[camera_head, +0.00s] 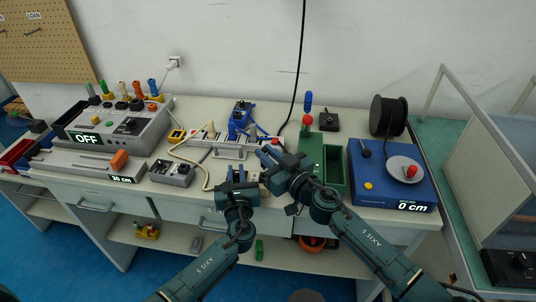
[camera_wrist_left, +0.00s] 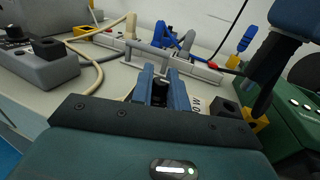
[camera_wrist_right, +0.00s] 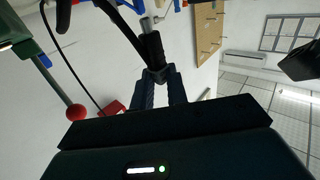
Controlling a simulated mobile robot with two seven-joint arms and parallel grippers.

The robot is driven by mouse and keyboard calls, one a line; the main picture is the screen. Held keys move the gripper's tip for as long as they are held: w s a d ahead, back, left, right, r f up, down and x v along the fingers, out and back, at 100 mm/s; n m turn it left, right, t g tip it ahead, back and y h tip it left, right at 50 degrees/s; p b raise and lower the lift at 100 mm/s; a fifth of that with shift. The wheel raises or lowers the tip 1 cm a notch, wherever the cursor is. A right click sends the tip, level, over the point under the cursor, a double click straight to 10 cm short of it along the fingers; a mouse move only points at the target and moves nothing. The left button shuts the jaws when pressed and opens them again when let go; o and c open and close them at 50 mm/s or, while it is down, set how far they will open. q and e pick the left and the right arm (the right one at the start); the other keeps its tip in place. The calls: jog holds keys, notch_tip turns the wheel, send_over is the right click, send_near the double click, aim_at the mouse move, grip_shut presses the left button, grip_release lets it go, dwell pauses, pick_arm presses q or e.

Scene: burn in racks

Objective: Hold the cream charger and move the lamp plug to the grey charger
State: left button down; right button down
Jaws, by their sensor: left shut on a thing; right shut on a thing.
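My left gripper (camera_head: 238,174) is low over the table's front edge, shut on a small dark piece (camera_wrist_left: 160,92) that is mostly hidden between its fingers. My right gripper (camera_head: 272,158) is just right of it, shut on a black plug-like piece (camera_wrist_right: 154,48) with a grey tip; whether this is the lamp plug I cannot tell for certain. A cream plug (camera_head: 211,130) with a cream cable stands at the pale power strip (camera_head: 222,148). A grey piece (camera_head: 252,132) stands farther right there. Which pieces are the cream and grey chargers is unclear.
Blue plugs (camera_head: 236,122) crowd the strip. A green box (camera_head: 311,152) with a red-knobbed lever and a blue box (camera_head: 385,182) stand to the right. A grey knob box (camera_head: 172,172) and the OFF unit (camera_head: 115,128) are left. A black cable (camera_head: 301,50) hangs down behind.

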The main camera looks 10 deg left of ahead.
pick_arm(q)
jog(key=c, duration=1.3)
grip_release()
jog(key=v, duration=1.2)
